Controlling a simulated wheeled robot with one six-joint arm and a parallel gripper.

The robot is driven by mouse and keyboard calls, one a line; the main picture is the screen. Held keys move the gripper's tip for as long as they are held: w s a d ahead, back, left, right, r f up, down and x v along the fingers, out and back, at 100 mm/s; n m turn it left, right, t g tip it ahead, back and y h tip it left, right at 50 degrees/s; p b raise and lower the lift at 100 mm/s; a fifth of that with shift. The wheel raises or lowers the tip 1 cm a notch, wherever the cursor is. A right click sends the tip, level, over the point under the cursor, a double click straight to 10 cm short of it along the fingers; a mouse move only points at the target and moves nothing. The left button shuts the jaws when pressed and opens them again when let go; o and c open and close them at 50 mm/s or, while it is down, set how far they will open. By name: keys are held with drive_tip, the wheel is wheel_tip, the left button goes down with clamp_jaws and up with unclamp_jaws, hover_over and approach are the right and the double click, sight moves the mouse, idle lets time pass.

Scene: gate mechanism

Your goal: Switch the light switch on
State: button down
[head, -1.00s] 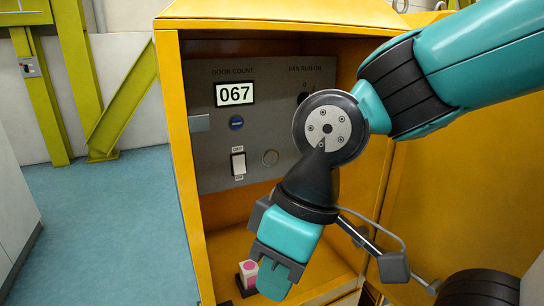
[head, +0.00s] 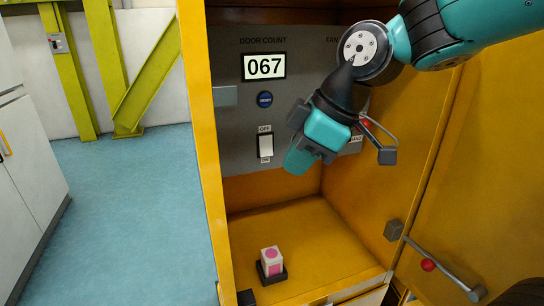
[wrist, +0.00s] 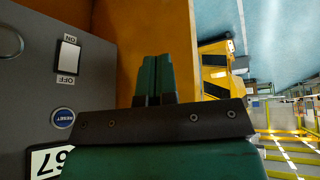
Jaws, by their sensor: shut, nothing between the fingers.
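The light switch (head: 265,146) is a white rocker on the grey panel inside the yellow cabinet, with OFF printed above it and ON below. It also shows in the wrist view (wrist: 68,57), turned so that ON is at the top. I cannot tell which way the rocker is tipped. My gripper (head: 298,163) is shut and empty, to the right of the switch and in front of the panel in the head view. In the wrist view its teal fingers (wrist: 155,80) are together, apart from the switch.
Above the switch are a blue reset button (head: 265,99) and a door count display (head: 264,66) reading 067. A white and pink block (head: 271,262) stands on a dark base on the cabinet floor. The yellow door (head: 480,190) with its handle is open at right.

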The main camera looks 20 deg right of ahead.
sight(272, 151)
drive_tip(key=w+d+r+n+t, duration=0.1)
drive_tip(key=w+d+n, duration=0.3)
drive_tip(key=w, duration=0.4)
drive_tip(key=shift+w+d+r+t+b, duration=0.35)
drive_tip(key=shift+d+t, duration=0.25)
drive_tip(key=shift+d, duration=0.1)
drive_tip(key=shift+w+a+f+p, duration=0.35)
drive_tip(key=shift+w+a+f, duration=0.25)
drive_tip(key=shift+w+f, duration=0.85)
drive_tip(key=shift+w+a+f+p, duration=0.4)
drive_tip(key=shift+w+a+f, duration=0.2)
drive_tip(key=shift+w+f, duration=0.8)
drive_tip(key=shift+w+a+f+p, duration=0.35)
drive_tip(key=shift+w+a+f, duration=0.25)
drive_tip(key=shift+w+f, duration=0.8)
drive_tip(key=shift+s+f, duration=0.1)
drive_tip(key=shift+f, duration=0.05)
